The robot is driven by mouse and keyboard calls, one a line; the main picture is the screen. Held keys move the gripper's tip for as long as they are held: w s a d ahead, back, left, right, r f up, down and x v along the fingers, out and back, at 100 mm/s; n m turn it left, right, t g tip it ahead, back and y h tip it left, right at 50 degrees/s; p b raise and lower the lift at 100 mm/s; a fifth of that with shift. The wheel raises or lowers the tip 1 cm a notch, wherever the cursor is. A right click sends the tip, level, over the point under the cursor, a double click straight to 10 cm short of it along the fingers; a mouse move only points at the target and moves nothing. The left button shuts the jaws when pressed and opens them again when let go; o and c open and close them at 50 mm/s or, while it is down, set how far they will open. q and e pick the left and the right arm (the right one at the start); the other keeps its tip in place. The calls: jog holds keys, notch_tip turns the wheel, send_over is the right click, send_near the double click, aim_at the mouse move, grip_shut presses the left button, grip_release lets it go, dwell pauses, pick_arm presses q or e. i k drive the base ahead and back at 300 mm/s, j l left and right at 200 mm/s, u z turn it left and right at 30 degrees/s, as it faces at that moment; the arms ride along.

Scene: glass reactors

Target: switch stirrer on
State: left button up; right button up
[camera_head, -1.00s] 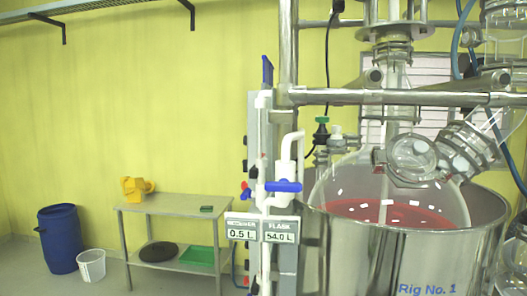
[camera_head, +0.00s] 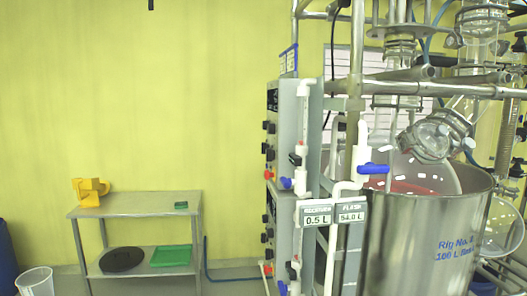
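Neither of my grippers is in view.
A metal table (camera_head: 140,208) with a yellow object (camera_head: 90,191) on top stands against the yellow wall. A white bucket (camera_head: 36,282) and a blue barrel (camera_head: 6,258) are at the lower left. White pipes with blue valve handles (camera_head: 373,169) stand before the boxes. Floor shows between table and rig.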

aim_at(265, 146)
jog(key=j+z, duration=0.15)
jog(key=j, duration=0.25)
jog(key=k+j+z, duration=0.1)
jog(key=j, duration=0.25)
jog(key=i+j, duration=0.45)
jog(key=j, duration=0.25)
jog(key=i+j, duration=0.25)
jog(key=i+j+z, duration=0.1)
jog(key=j, duration=0.35)
jog(key=i, duration=0.1)
